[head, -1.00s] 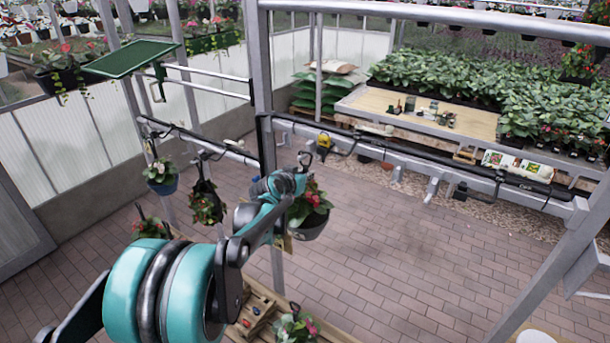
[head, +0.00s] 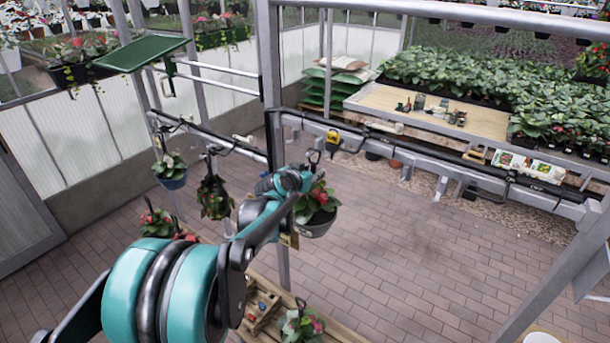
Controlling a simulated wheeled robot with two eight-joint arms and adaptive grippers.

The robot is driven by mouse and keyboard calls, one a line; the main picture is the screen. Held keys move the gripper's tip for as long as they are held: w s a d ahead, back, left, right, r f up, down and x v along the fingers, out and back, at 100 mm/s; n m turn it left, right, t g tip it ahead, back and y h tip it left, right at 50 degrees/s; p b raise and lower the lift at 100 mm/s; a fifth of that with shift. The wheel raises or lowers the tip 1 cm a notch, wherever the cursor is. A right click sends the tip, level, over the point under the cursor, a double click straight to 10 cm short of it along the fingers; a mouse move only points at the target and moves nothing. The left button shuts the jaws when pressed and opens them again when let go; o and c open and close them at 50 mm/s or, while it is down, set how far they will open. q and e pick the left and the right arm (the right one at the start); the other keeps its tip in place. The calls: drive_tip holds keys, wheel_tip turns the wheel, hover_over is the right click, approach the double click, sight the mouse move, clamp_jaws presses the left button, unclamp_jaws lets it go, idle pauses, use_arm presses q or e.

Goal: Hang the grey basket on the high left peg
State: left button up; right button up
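The grey basket (head: 316,228), a round pot with red flowers and green leaves, hangs in the air just right of the metal post in the head view. Its dark hook stands up above the leaves, with no peg visibly carrying it. My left gripper (head: 302,182) is at the basket's hanger, on its left side. It appears shut on it, though my wrist hides the fingertips. The high left bars (head: 215,78) are above and left of the gripper, beside a green tray (head: 142,54). I cannot make out separate pegs there. My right gripper is out of view.
The upright post (head: 272,90) stands close behind my gripper. A long rail (head: 430,160) runs right. Potted plants and a wooden crate (head: 262,308) are below. The brick floor is open.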

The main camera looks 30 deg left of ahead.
use_arm(q)
drive_tip(key=v, duration=1.1)
drive_tip(key=s+d+f+g+h+b, duration=0.1)
drive_tip(key=s+d+f+b, duration=0.2)
drive_tip(key=d+f+b, duration=0.3)
drive_tip(key=s+d+f+m+g+b, duration=0.1)
drive_tip(key=s+d+f+b, duration=0.25)
drive_tip(key=f, duration=0.35)
drive_tip(key=s+d+f+g+h+b, duration=0.1)
drive_tip(key=s+d+f+b, duration=0.1)
drive_tip(key=d+f+b, duration=0.4)
drive_tip(key=s+d+f+g+b, duration=0.1)
drive_tip(key=s+d+f+b, duration=0.1)
drive_tip(key=s+f+b, duration=0.5)
drive_tip(key=s+d+f+g+b, duration=0.2)
drive_tip(key=s+f+b, duration=0.5)
drive_tip(key=f, duration=1.1)
drive_tip(key=shift+s+d+y+b, duration=0.2)
drive_tip(key=shift+d+y+b, duration=0.05)
drive_tip(key=shift+y+b, duration=0.2)
drive_tip(key=shift+f, duration=0.15)
